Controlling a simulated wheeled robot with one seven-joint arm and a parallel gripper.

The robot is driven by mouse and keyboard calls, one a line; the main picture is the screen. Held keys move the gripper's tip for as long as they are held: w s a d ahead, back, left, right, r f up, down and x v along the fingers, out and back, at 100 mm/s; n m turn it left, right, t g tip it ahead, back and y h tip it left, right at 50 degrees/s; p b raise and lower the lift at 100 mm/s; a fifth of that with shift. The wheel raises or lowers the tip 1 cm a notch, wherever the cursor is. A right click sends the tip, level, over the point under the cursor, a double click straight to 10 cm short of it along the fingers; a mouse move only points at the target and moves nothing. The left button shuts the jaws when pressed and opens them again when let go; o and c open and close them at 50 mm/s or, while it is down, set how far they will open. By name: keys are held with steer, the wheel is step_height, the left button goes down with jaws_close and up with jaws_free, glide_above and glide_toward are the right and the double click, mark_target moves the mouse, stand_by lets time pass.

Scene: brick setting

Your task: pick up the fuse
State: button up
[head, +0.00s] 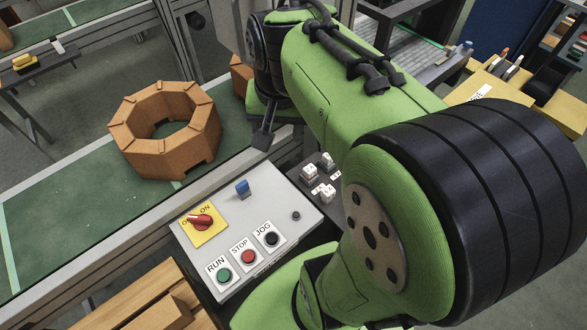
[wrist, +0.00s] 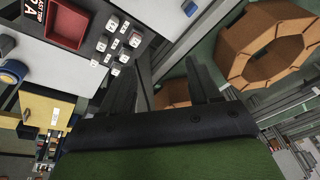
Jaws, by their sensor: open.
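A small upright blue piece (head: 242,188), which may be the fuse, stands on the light grey control panel (head: 287,202). It also shows at the top of the wrist view (wrist: 190,8). Several small whitish blocks (head: 310,172) sit on a dark panel beside it and show in the wrist view (wrist: 112,23); I cannot tell whether one of these is the fuse. My gripper (wrist: 157,80) is open, with nothing between its fingers. In the head view my gripper (head: 263,138) is above and behind the control panel, apart from the blue piece; one finger shows clearly.
The control panel carries a red rotary switch (head: 200,222) and RUN, STOP and JOG buttons (head: 248,256). Behind it, a brown ring-shaped block (head: 165,130) sits on a green conveyor (head: 60,225). A red tray (wrist: 67,24) shows in the wrist view. A wooden crate (head: 125,300) is in front.

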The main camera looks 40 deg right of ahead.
steer(key=w+d+f+m+g+b, duration=0.1)
steer(key=w+d+f+m+b, duration=0.25)
steer(key=d+f, duration=0.25)
steer(key=m+g+y+b, duration=0.1)
steer(key=m+y+b, duration=0.15)
steer(key=m, duration=0.35)
glide_toward(310, 168)
steer(key=f, duration=0.1)
steer(key=f+b, duration=0.1)
steer(key=f, duration=0.1)
steer(key=f+b, duration=0.1)
steer(key=shift+w+a+f, duration=0.2)
steer(key=shift+a, duration=0.2)
steer(key=f, duration=0.2)
steer(key=f+b, duration=0.2)
steer(key=f, duration=0.1)
steer(key=shift+s+a+f, duration=0.1)
steer(key=shift+a+f, duration=0.2)
steer(key=shift+f, duration=0.05)
steer(key=shift+r, duration=0.1)
jaws_close()
